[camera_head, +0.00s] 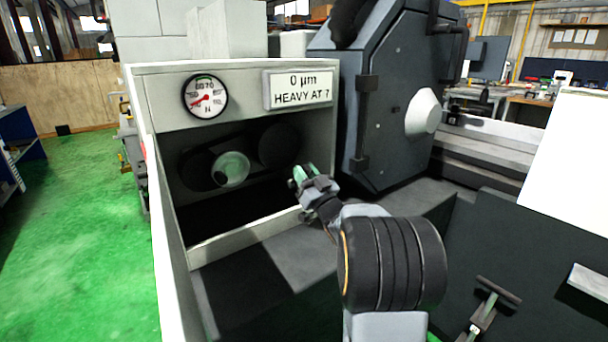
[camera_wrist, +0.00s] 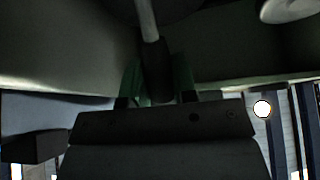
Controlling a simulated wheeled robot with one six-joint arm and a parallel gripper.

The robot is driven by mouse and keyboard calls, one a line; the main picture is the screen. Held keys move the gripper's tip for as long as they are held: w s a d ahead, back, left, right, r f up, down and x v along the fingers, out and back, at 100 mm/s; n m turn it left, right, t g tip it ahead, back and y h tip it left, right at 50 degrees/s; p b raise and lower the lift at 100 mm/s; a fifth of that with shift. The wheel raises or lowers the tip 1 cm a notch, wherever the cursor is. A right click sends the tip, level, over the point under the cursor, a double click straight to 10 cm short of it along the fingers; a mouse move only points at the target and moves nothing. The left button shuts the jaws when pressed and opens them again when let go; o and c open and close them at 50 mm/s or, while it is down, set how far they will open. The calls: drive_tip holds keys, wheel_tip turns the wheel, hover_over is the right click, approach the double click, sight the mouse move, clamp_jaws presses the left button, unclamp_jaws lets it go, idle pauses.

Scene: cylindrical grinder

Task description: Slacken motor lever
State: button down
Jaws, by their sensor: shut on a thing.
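In the head view my gripper (camera_head: 302,176), with green fingers, is at the right side of the open bay in the grinder's housing. In the wrist view a lever (camera_wrist: 157,72) with a pale thin rod and a dark thick grip comes down from the top. The green fingers of my gripper (camera_wrist: 157,84) are on either side of the dark grip and shut on it. In the head view I cannot make out the lever apart from my gripper.
The bay's white frame (camera_head: 235,242) surrounds a dark recess with a pale green-grey round part (camera_head: 231,169). Above it are a dial gauge (camera_head: 205,95) and a sign (camera_head: 298,89) reading "0 µm HEAVY AT ?". A dark wheel housing (camera_head: 392,110) stands close to the right.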

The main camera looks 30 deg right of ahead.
drive_tip(key=c, duration=0.9)
unclamp_jaws()
drive_tip(key=shift+s, duration=0.1)
drive_tip(key=s, duration=0.4)
drive_tip(key=s+d+f, duration=0.1)
drive_tip(key=s, duration=0.9)
drive_tip(key=shift+s+d+f, duration=0.2)
drive_tip(key=shift+f, duration=0.05)
